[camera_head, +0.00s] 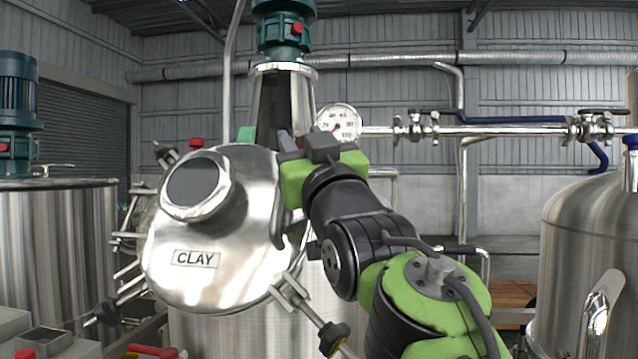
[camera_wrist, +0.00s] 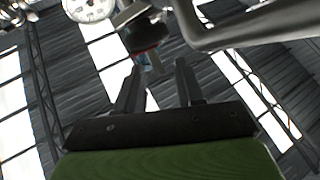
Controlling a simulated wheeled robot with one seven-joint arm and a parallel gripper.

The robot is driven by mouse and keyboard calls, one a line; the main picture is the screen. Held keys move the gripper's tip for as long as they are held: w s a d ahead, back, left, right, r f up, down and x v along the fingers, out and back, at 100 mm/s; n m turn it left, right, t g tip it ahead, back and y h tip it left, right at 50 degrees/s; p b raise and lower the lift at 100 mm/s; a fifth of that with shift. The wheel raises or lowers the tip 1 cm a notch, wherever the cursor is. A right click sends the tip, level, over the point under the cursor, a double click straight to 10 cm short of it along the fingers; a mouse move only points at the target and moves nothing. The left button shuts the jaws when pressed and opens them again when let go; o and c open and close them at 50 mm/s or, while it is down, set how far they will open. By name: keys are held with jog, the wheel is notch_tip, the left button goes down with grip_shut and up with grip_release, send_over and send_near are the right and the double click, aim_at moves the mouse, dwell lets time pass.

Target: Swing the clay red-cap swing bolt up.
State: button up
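The round steel lid marked CLAY (camera_head: 235,245) faces me, with a sight glass on it. Several bolts with dark knobs stick out around its rim, one at the lower right (camera_head: 333,338) and one at the lower left (camera_head: 107,312). My gripper (camera_head: 287,143) is at the lid's upper right edge. In the wrist view my gripper (camera_wrist: 160,75) is open, its two black fingers apart with nothing between them. A dark knob with some red on it (camera_wrist: 146,36), seemingly the red-cap swing bolt, is beyond the fingertips.
A dial gauge (camera_head: 338,122) is just behind my gripper, and a steel pipe with valves (camera_head: 480,131) runs right. A steel tank (camera_head: 590,240) stands at right, another (camera_head: 60,240) at left. A grey curved bar (camera_wrist: 240,32) crosses the wrist view's upper right.

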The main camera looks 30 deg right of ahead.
jog(key=b+v, duration=0.2)
jog(key=v, duration=0.9)
jog(key=shift+s+f, duration=0.15)
jog(key=shift+s, duration=0.05)
